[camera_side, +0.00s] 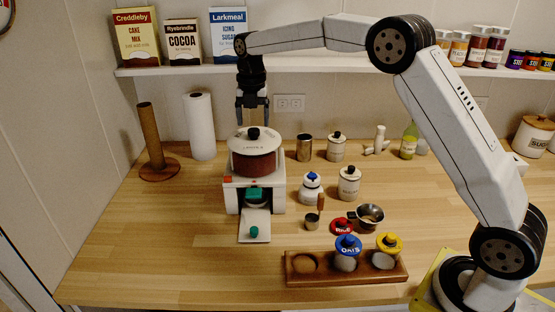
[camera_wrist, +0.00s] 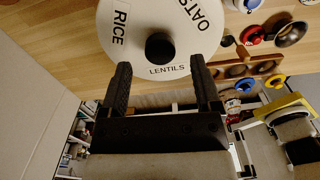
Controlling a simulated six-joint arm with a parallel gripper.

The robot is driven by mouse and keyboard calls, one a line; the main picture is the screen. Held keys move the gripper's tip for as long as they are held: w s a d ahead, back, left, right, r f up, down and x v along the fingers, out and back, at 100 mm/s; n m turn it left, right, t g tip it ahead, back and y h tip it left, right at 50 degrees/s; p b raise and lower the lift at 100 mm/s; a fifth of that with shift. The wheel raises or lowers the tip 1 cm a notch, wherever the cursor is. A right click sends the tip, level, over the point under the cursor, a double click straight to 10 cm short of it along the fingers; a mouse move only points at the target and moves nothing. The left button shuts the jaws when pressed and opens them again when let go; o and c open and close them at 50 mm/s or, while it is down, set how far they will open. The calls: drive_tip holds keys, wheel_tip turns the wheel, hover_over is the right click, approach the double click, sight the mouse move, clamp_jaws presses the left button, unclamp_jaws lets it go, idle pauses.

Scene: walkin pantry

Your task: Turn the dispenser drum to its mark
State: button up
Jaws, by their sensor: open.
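The dispenser drum (camera_side: 253,157) has a white lid with a black knob and dark brown sides. It sits on the white dispenser body (camera_side: 231,196), which has a green part in front. In the wrist view the drum lid (camera_wrist: 130,32) shows the words RICE, LENTILS and OATS around its black knob (camera_wrist: 160,47). The mark cannot be made out for sure; a small red patch (camera_side: 228,180) shows on the body. My gripper (camera_side: 253,115) is open and points down above the drum. In the wrist view its fingers (camera_wrist: 159,85) appear either side of the knob, apart from it.
Right of the dispenser stand a small white jar (camera_side: 311,188), a cream canister (camera_side: 349,184) and a metal bowl (camera_side: 370,216). A wooden rack (camera_side: 330,279) with blue-lidded and yellow-lidded jars is in front. A paper roll (camera_side: 201,127) stands left. The left front counter is clear.

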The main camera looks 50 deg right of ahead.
drive_tip(key=shift+r, duration=2.65)
drive_tip(key=shift+s+a+f+m, duration=0.1)
drive_tip(key=shift+s+f+m, duration=0.35)
drive_tip(key=shift+m, duration=0.35)
drive_tip(key=s+a+f+m+t, duration=0.1)
drive_tip(key=s+f+m, duration=0.7)
drive_tip(key=s+m, duration=0.4)
drive_tip(key=s+a+f+m+t, duration=0.1)
drive_tip(key=s+f+m, duration=0.7)
drive_tip(key=s+m, duration=0.4)
drive_tip(key=s, duration=0.3)
drive_tip(key=shift+s+a+m+t, duration=0.15)
drive_tip(key=shift+s+m+t, duration=0.1)
drive_tip(key=shift+m+t, duration=0.05)
